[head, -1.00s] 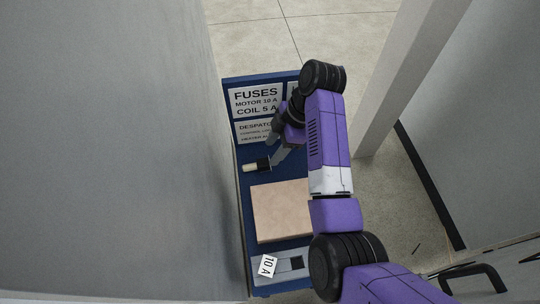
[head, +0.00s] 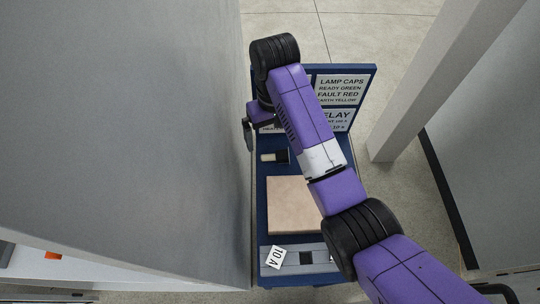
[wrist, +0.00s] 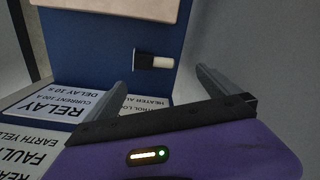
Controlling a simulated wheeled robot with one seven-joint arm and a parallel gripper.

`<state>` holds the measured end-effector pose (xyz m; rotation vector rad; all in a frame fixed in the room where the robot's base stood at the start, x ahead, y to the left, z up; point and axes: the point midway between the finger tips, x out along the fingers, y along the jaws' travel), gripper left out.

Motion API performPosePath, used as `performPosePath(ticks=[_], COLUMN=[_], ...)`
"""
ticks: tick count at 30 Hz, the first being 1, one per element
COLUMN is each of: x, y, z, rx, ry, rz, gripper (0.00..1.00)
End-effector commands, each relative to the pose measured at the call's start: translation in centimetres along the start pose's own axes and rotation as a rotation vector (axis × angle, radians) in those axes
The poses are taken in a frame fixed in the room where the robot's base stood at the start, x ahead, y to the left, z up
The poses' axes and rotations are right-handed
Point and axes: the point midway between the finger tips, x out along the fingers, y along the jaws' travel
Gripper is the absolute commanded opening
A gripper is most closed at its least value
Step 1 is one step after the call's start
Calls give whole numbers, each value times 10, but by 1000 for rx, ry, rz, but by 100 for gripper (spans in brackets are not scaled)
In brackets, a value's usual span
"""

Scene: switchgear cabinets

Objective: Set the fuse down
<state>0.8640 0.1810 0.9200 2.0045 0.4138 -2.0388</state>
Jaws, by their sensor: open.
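The fuse (head: 274,157), a small cylinder with a cream body and a dark end, lies on the blue cart top (head: 262,192). In the wrist view the fuse (wrist: 153,62) lies on the blue surface beyond my fingertips, apart from them. My gripper (wrist: 158,83) is open and empty, its two grey fingers spread wide. In the head view my gripper (head: 248,134) is partly hidden by my arm, at the left edge of the cart.
A tan block (head: 295,205) sits on the cart, nearer than the fuse. A grey tray (head: 322,257) with a "10 A" label (head: 275,257) is at the near end. Label boards (head: 340,88) stand at the far end. A grey cabinet wall (head: 190,150) is close on the left.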

Motion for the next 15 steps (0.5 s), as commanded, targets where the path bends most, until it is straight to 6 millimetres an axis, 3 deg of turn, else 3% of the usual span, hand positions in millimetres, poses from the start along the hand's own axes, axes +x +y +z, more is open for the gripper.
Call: performPosePath(ticks=[6,15], x=[4,19], y=[-3,-2], z=[0,1], rx=[286,383], ry=[-10,-8], rz=[105,138], gripper=[100,100])
